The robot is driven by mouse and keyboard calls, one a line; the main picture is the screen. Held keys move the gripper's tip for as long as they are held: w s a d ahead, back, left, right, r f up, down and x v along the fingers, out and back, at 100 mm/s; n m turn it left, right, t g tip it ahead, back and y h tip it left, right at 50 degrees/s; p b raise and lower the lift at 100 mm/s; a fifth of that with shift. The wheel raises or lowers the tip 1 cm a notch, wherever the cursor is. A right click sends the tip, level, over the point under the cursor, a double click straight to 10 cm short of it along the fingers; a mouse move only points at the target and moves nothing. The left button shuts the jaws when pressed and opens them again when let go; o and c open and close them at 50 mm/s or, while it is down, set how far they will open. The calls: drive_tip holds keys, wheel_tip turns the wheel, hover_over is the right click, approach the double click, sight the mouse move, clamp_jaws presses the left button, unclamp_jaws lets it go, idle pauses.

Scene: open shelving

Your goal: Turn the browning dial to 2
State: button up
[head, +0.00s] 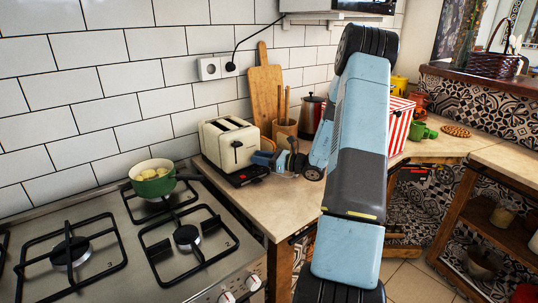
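A cream toaster (226,140) with two slots on top and a dark lever on its front stands on the counter left of my arm. A dark low part with a small orange patch (247,176) lies at its foot. I cannot make out the browning dial or its numbers at this size. My gripper (264,159) is at the right front of the toaster, low above the counter and close to it. I cannot tell whether it touches the toaster, or how far apart its fingers are.
A wooden board (265,95), a utensil pot (285,130) and a dark-red canister (310,118) stand behind my gripper. A green pot (152,182) sits on the gas hob (180,240) to the left. The counter (270,207) in front of the toaster is clear.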

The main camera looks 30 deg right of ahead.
drive_tip(key=s+a+r, duration=0.2)
drive_tip(key=s+r, duration=0.7)
drive_tip(key=s, duration=0.4)
drive_tip(key=shift+s+a+r, duration=0.3)
drive_tip(key=shift+a+r, duration=0.05)
drive_tip(key=shift+a, duration=0.05)
drive_tip(key=shift+c, duration=0.4)
